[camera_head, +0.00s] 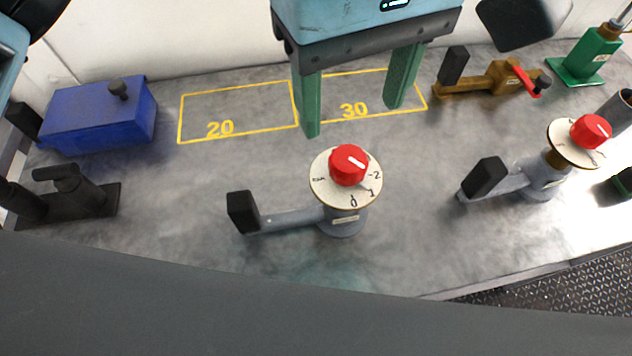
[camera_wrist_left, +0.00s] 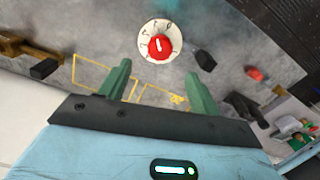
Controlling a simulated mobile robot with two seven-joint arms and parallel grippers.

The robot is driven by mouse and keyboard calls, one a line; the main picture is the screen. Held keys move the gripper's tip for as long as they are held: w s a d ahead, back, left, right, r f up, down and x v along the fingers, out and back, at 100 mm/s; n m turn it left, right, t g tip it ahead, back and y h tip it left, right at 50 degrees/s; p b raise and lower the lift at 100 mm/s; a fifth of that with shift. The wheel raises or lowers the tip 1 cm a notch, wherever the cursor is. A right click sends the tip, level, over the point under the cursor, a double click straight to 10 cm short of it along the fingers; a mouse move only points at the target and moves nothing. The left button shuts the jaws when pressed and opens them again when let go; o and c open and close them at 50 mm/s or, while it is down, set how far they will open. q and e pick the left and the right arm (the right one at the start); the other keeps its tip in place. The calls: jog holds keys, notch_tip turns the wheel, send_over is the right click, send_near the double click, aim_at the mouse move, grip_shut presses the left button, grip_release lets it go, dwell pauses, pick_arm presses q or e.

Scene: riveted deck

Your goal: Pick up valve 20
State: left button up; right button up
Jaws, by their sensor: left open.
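A grey valve with a red knob and a white numbered dial (camera_head: 346,178) stands upright at the middle of the bench. Its lever, ending in a black block, points left. Its label is too small to read. The dial also shows in the left wrist view (camera_wrist_left: 147,40). A similar valve (camera_head: 590,132) stands at the right. Yellow outlines marked 20 (camera_head: 220,128) and 30 (camera_head: 354,110) are painted behind the middle valve. My left gripper (camera_head: 352,118) is open, its green fingers apart and empty, above and behind that valve. My right gripper is not in view.
A blue box (camera_head: 98,118) and a black fitting (camera_head: 75,190) are at the left. A brass valve with a red lever (camera_head: 490,82) and a green fitting (camera_head: 588,55) stand at the back right. The outlined squares look empty.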

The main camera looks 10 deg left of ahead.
aim_at(348, 156)
pick_arm(q)
jog(key=shift+s+f, duration=0.15)
jog(key=shift+f, duration=1.2)
jog(key=shift+d+f, duration=0.1)
jog(key=shift+f, duration=2.45)
grip_shut()
